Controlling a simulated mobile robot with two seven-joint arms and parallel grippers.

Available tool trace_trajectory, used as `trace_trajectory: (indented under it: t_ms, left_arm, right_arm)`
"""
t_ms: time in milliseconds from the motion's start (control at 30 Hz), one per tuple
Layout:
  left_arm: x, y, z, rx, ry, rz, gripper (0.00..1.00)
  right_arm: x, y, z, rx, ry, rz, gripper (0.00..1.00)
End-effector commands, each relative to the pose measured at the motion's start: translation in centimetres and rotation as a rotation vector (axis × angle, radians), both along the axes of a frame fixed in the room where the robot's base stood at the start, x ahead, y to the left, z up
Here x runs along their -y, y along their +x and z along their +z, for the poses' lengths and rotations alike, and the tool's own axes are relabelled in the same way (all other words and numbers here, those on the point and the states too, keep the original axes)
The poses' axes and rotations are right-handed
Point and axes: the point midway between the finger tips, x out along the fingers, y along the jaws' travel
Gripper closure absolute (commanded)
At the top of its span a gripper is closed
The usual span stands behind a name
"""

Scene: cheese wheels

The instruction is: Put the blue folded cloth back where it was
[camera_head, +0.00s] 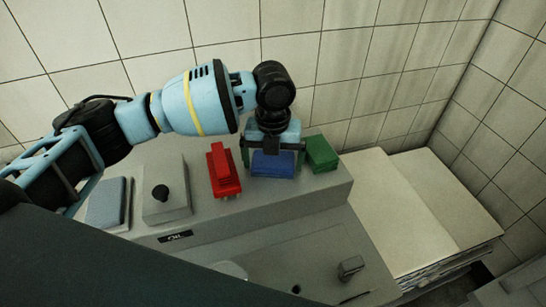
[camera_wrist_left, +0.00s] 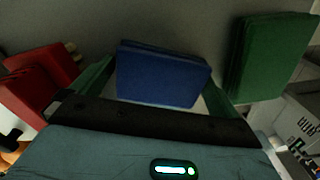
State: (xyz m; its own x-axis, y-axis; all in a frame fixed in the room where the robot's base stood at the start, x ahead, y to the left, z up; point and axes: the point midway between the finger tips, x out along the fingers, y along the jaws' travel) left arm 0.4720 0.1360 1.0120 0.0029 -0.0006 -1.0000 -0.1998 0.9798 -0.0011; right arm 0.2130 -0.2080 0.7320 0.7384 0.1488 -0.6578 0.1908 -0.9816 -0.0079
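The blue folded cloth (camera_head: 272,164) is at the right part of the grey raised ledge, between a red item and a green one. My left gripper (camera_head: 273,152) points down over it, with one finger at each side. In the left wrist view the blue cloth (camera_wrist_left: 162,74) lies between the two fingertips (camera_wrist_left: 160,80), lined up with the gripper. The fingers are wide apart and very close to its edges; I cannot tell whether they press on it. Whether the cloth touches the ledge is also unclear. My right gripper is not in view.
Close left of the cloth is a red stacked item (camera_head: 223,172); close right is a green folded block (camera_head: 322,154). A tiled wall (camera_head: 345,60) is behind.

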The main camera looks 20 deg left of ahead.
Motion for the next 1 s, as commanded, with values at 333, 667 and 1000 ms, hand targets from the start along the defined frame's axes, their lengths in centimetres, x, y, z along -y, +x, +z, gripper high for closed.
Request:
trace_trajectory:
  t_ms: [333,667,1000]
  left_arm:
    - [0.0,0.1,0.9,0.002,-0.001,0.0,0.0]
    - [0.1,0.1,6.9,0.004,-0.002,-0.001,0.0]
    - [0.0,0.0,11.7,0.001,0.0,0.0,0.0]
  right_arm:
    - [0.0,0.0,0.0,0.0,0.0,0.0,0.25]
    - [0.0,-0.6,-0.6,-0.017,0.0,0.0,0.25]
    - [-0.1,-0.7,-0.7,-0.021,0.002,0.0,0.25]
